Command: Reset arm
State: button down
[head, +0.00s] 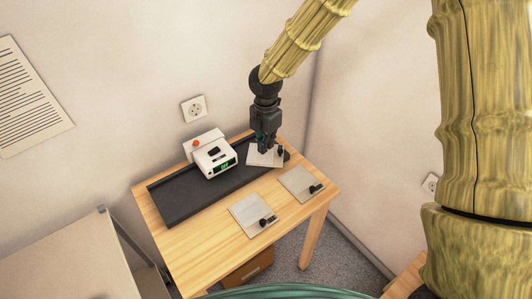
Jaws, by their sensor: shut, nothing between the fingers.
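My gripper (264,143) is dark and points down at the end of my bamboo-textured arm. It is shut and empty, over a light square plate (266,158) near the back right corner of the wooden table (190,245). Whether it touches the plate or hovers above it I cannot tell. That plate has a small dark part at its right side and lies partly on a long black tray (190,202).
A white device (215,155) with a green display and an orange-red button stands on the tray. Two more light plates with dark parts, one at the front (246,214) and one at right (296,183), lie on the table. Walls stand close behind and right. A pale cabinet (70,262) is at lower left.

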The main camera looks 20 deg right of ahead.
jog(key=shift+r, duration=0.8)
jog(key=shift+r, duration=0.1)
